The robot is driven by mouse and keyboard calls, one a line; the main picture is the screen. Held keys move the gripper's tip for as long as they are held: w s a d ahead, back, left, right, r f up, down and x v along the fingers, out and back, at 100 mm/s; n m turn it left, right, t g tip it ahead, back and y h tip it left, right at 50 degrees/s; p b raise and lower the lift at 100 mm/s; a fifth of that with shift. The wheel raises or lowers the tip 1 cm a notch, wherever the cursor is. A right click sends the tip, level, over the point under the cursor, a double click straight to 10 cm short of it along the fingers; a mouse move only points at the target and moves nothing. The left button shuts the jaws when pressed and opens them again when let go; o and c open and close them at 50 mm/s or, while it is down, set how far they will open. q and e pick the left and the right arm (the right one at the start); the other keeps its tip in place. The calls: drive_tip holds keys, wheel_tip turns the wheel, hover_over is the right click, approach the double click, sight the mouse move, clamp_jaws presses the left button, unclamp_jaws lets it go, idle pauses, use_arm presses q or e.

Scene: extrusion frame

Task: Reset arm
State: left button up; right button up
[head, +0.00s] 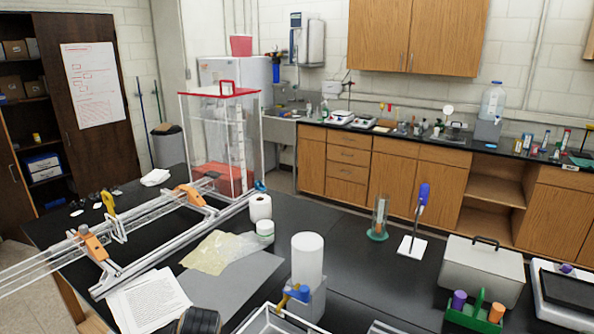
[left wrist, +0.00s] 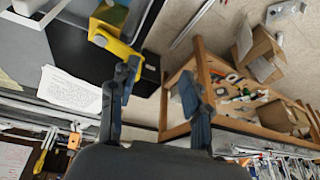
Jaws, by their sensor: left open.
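My left gripper (left wrist: 160,80) shows in the left wrist view, with its two dark fingers apart and nothing between them. One finger appears close to a yellow object (left wrist: 112,42); I cannot tell whether they touch. The aluminium extrusion frame (head: 152,256) with orange brackets (head: 92,243) lies on the black table at the left of the head view. My right gripper is not seen.
Printed sheets (head: 150,301) lie in front of the frame. A clear box with a red lid (head: 220,92) stands behind it. A white cylinder (head: 307,258) and a grey case (head: 482,276) stand on the table. The wrist view shows a wooden bench (left wrist: 172,100) and cardboard boxes (left wrist: 255,45).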

use_arm(q)
drive_tip(key=s+f+m+t+h, duration=0.2)
drive_tip(key=s+f+m, duration=0.2)
drive_tip(key=s+m, duration=0.65)
drive_tip(key=s+d+r+m+h, duration=0.25)
drive_tip(key=s+d+m, duration=0.25)
drive_tip(key=s, duration=0.8)
wheel_tip(320, 180, down, 34)
drive_tip(key=s+b, duration=0.2)
drive_tip(key=b, duration=0.6)
drive_tip(key=s+a+f+g+b, duration=0.1)
drive_tip(key=s+f+b, duration=0.2)
drive_tip(key=s+f, duration=0.5)
drive_tip(key=s+a+f+m+b, duration=0.1)
drive_tip(key=s+f+b, duration=0.2)
drive_tip(key=s+f, duration=0.5)
wheel_tip(320, 180, down, 6)
drive_tip(key=shift+s+a+f+g, duration=0.1)
drive_tip(key=shift+s+a+g, duration=0.15)
drive_tip(key=shift+g, duration=0.15)
drive_tip(key=shift+y, duration=0.25)
